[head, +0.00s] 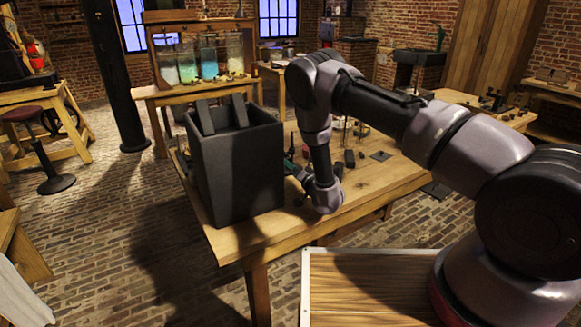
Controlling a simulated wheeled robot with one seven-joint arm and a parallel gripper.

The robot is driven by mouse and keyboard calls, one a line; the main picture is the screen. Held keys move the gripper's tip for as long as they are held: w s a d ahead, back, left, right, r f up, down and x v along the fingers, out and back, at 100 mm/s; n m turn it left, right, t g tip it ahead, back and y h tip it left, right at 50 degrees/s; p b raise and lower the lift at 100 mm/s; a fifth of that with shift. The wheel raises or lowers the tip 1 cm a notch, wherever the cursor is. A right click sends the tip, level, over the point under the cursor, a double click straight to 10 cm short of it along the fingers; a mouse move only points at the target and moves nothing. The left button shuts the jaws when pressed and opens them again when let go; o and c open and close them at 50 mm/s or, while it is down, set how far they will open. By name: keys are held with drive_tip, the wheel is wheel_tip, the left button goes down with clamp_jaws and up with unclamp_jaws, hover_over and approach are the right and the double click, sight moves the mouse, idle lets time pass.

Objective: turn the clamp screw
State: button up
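My arm reaches over the wooden table (255,238), and its wrist hangs low above the table's right part. My gripper (296,172) is a small dark shape at the wrist's left side, close to the right wall of a tall dark open box (238,170). Its fingers are too small and dark to tell open from shut. I cannot make out the clamp screw. Small dark parts and thin upright rods (345,130) stand behind the wrist, partly hidden by my arm.
Two dark slabs (239,111) stick up from the box. Glass jars (209,58) stand on a bench behind. A black column (115,75) rises at left. The table's front right is clear.

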drive_tip(key=v, duration=1)
drive_tip(key=shift+s+d, duration=0.3)
drive_tip(key=shift+s, duration=0.05)
